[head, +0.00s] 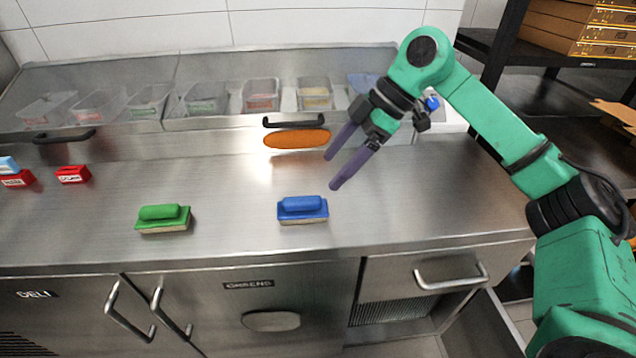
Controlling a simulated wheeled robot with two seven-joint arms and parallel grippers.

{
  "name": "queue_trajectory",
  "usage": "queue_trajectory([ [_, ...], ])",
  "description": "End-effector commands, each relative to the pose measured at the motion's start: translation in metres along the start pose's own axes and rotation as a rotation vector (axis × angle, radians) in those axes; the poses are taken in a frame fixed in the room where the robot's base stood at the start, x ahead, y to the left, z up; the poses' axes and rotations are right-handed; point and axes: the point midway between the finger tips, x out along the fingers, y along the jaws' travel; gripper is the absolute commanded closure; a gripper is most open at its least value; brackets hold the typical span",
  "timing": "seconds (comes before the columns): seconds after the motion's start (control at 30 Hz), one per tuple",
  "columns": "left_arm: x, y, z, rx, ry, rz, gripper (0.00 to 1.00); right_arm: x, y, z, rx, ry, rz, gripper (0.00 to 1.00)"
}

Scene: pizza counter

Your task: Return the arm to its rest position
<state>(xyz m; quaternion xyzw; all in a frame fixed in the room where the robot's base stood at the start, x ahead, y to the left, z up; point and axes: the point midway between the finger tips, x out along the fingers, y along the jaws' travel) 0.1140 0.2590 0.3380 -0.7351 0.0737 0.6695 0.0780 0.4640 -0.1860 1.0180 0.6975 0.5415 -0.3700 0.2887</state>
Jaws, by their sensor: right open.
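My right arm (510,135) is green and reaches in from the right over the steel counter. Its right gripper (331,172) has two purple fingers, held apart with nothing between them. The fingers point down and left, above the counter, behind and to the right of a blue-handled brush (302,208). There is a visible gap between the fingers and the brush. My left gripper does not show in the head view.
A green-handled brush (163,217) sits left on the counter (235,190). Small red boxes (73,174) stand far left. An orange oval (297,139) is near the black handle (293,122). Topping bins (262,95) line the back. A dark shelf (540,100) with pizza boxes (585,28) stands right.

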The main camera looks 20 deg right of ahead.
Motion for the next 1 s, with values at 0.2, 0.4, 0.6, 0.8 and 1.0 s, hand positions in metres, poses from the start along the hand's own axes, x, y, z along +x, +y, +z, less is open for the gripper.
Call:
queue_trajectory([
  [0.2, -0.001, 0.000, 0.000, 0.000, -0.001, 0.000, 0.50, -0.012, 0.000, 0.000, 0.000, 0.000, -0.001, 0.09],
  [0.4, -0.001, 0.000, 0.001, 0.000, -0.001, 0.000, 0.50, -0.011, 0.000, 0.000, 0.000, 0.000, -0.001, 0.09],
  [0.6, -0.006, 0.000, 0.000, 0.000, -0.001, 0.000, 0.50, -0.016, 0.000, -0.003, 0.000, 0.000, 0.000, 0.09],
  [0.8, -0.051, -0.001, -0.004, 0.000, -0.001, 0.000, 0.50, -0.053, 0.000, -0.028, 0.000, 0.000, 0.000, 0.09],
  [1.0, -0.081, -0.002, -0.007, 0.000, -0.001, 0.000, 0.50, -0.078, 0.000, -0.045, 0.000, 0.000, 0.000, 0.09],
])
